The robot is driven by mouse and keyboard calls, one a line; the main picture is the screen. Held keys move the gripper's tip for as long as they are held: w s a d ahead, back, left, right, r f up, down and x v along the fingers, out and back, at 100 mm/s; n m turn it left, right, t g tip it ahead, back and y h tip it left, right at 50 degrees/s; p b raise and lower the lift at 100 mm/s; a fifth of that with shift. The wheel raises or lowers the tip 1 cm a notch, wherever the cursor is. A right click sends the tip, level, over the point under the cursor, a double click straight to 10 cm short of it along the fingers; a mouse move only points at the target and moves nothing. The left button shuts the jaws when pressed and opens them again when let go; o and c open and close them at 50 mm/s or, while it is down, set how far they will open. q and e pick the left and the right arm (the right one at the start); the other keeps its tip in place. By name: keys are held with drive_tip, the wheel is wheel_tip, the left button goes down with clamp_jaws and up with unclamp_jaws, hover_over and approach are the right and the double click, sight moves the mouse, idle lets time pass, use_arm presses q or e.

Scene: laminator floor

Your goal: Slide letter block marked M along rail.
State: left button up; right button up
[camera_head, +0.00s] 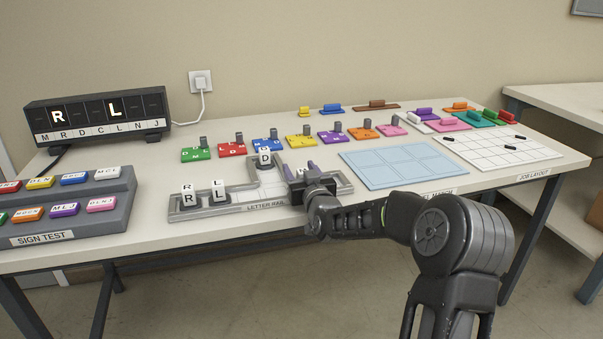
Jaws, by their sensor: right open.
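The grey letter rail (237,208) lies near the front edge of the table, with a raised section at its back middle. Blocks R (189,195) and L (219,191) stand side by side at its left end. Block D (265,158) stands at the back of the raised section. My right gripper (302,178) is open over the right part of the rail, beside block D. It covers that part, and a small light shape shows between its fingers. I cannot read an M there, and no block M shows clearly elsewhere on the rail. My left gripper is out of view.
A black display (98,115) shows R and L. Coloured letter plates (232,150) with grey posts line the table behind the rail. A sign test rack (68,210) stands at left, a blue panel (390,166) and white grid (495,150) at right.

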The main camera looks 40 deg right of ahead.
drive_tip(key=shift+c, duration=0.4)
clamp_jaws()
idle(0.4)
